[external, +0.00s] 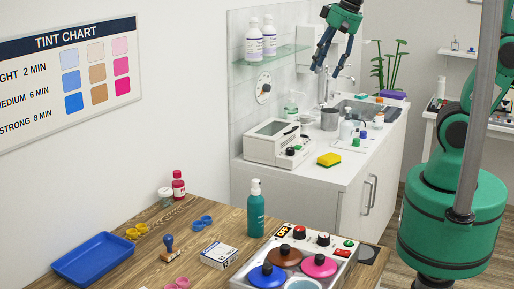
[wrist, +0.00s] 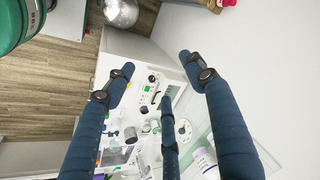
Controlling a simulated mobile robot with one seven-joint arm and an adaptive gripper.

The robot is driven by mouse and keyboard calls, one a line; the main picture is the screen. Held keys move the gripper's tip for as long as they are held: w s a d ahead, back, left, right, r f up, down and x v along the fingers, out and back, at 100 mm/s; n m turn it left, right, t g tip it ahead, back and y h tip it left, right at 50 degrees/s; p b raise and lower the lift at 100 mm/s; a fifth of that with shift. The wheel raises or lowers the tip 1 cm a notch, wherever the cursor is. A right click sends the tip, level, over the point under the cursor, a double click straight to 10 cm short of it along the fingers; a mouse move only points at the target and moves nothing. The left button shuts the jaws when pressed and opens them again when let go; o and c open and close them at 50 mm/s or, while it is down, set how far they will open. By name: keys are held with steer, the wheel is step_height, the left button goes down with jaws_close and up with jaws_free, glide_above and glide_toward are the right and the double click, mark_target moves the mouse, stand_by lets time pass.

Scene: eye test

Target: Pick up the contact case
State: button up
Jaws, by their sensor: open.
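Three small double-cup items that look like contact cases lie on the wooden table in the external view: a yellow one (external: 137,231), a blue one (external: 202,222) and a pink one (external: 178,284) cut by the bottom edge. I cannot tell which one is meant. My gripper (external: 328,70) hangs fingers down in the air above the white counter, at the back and well away from them. It is open and empty. In the wrist view, its blue fingers (wrist: 157,76) stand apart with nothing between them; none of the cases can be made out there.
The table (external: 110,228) also holds a blue tray (external: 93,258), a stamp (external: 171,247), a small white box (external: 218,255), a teal bottle (external: 256,210) and a panel with lidded pots (external: 285,256). The counter (external: 325,178) carries a white device (external: 272,146) and sponge (external: 329,159). A glass shelf (external: 270,56) holds bottles.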

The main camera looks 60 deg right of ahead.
steer(key=w+a+f+m+g, duration=0.1)
steer(key=w+a+f+m, duration=0.15)
steer(key=w+a, duration=0.5)
steer(key=m+g+p, duration=0.3)
steer(key=m, duration=0.9)
glide_above(203, 222)
step_height(203, 222, down, 25)
steer(key=shift+s+a+f+h, duration=0.15)
steer(key=shift+s+a+h, duration=0.15)
steer(key=shift+s+a, duration=0.1)
steer(key=shift+f+b, duration=0.6)
steer(key=shift+f, duration=3.65)
steer(key=shift+f, duration=0.15)
steer(key=shift+w+f+b, duration=0.15)
steer(key=shift+f+b, duration=0.15)
steer(key=shift+f, duration=2.2)
